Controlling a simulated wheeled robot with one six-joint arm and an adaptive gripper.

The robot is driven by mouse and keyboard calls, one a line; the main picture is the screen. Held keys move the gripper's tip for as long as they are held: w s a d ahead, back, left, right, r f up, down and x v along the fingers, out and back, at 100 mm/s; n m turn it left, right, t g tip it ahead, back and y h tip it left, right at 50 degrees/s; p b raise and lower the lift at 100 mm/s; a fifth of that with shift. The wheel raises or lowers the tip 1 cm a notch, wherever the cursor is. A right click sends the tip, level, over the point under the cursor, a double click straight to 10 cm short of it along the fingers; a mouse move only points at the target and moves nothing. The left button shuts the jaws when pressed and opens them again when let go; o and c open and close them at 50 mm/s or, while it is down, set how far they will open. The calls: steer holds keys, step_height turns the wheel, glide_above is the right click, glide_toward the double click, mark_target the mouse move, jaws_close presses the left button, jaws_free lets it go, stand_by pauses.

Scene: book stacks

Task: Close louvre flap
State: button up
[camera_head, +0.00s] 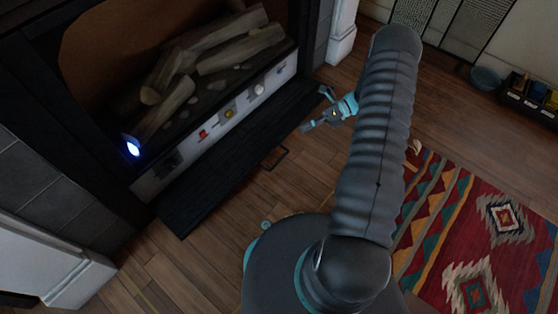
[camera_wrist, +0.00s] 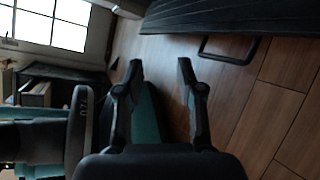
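The louvre flap (camera_head: 238,152) is a long black slatted panel along the bottom of the fireplace. It is folded down and outward below the control strip, close over the wooden floor. Its dark loop handle (camera_head: 275,158) sticks out from the front edge. In the wrist view the flap (camera_wrist: 205,14) crosses the top and the handle (camera_wrist: 230,50) shows at upper right. My gripper (camera_head: 318,108) is off the flap's right end in the head view, apart from it. In the wrist view my gripper (camera_wrist: 160,68) has its two fingers spread with nothing between them.
The control strip (camera_head: 215,125) with coloured knobs is exposed above the flap. Logs (camera_head: 215,55) lie in the firebox, and a bluish-white light (camera_head: 132,147) glows at its left. A patterned rug (camera_head: 480,235) lies at right. Bare wooden floor (camera_head: 215,262) lies before the flap.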

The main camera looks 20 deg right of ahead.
mark_target(279, 160)
steer(key=f+m+t+y, duration=0.1)
steer(key=f+m, duration=0.2)
steer(key=f, duration=0.2)
steer(key=s+d+f+m+t+y+b, duration=0.1)
steer(key=f+m+t, duration=0.1)
steer(key=f, duration=0.4)
steer(key=s+d+f+m+t+y, duration=0.1)
steer(key=f+m, duration=0.2)
steer(key=f, duration=0.3)
steer(key=shift+s+f+m+y+b, duration=0.1)
steer(key=shift+s+m+y+b, duration=0.2)
steer(key=shift+m, duration=0.1)
steer(key=a, duration=0.4)
steer(key=w+a, duration=0.1)
steer(key=a, duration=0.3)
steer(key=w+a, duration=0.1)
steer(key=a, duration=0.3)
steer(key=shift+p, duration=0.4)
steer(key=shift+c, duration=0.2)
jaws_close()
